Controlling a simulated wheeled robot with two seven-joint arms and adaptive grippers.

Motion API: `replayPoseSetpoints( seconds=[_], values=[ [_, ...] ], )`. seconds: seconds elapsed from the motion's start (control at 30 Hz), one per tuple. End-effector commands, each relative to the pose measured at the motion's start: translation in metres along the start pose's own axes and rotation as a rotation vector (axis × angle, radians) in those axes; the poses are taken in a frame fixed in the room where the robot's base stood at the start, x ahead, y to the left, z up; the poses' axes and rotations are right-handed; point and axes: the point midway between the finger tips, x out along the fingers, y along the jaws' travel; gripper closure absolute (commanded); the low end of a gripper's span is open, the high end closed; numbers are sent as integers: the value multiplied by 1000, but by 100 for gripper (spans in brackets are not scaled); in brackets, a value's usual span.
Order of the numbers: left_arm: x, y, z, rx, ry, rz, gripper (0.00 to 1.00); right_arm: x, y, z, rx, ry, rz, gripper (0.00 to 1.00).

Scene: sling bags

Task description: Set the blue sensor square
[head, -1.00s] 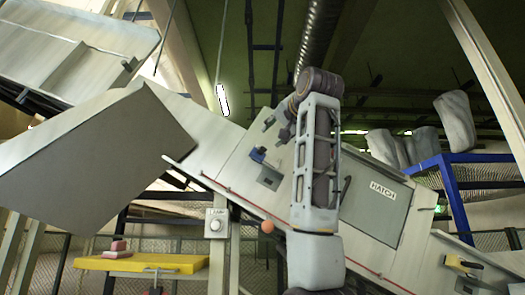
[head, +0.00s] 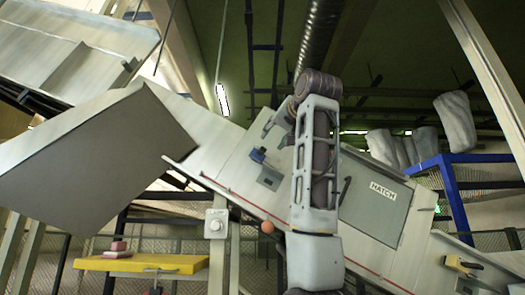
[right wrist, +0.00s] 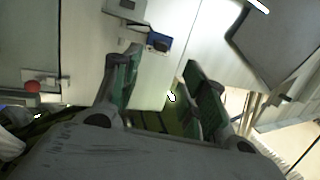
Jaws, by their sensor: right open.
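The blue sensor (head: 258,155) is a small block on the sloping grey chute panel, just above a grey box, in the head view. In the right wrist view the blue sensor (right wrist: 159,41) lies just beyond the fingertips, nearer the left finger, with a dark face towards me. I cannot tell whether it sits square to the panel. My right gripper (head: 283,130) is up and to the right of the sensor in the head view, partly hidden by my arm. In the right wrist view my right gripper (right wrist: 158,62) is open, with green pads and nothing between them. My left gripper is out of view.
A grey hatch door (head: 376,209) is right of my arm. A large grey panel (head: 90,155) juts out at left above a yellow shelf (head: 140,264).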

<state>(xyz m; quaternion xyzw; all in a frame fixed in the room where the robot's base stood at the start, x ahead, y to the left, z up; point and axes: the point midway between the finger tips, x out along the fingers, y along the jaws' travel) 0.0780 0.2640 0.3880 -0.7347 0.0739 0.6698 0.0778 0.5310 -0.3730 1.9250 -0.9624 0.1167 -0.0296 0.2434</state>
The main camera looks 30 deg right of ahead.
Motion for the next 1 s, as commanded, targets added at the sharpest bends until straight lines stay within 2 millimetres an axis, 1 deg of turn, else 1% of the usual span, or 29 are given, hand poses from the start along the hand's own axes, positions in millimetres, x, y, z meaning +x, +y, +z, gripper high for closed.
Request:
replayPoseSetpoints(
  seconds=[0.17, 0.7, 1.0],
  values=[
    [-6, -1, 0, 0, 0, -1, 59, 15, 0, -1, 0, -2, 1, 57],
    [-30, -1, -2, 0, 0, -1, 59, 81, 0, -1, 1, -3, 2, 57],
    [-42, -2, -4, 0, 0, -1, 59, 113, 0, -2, 1, -1, 1, 57]
  ],
)
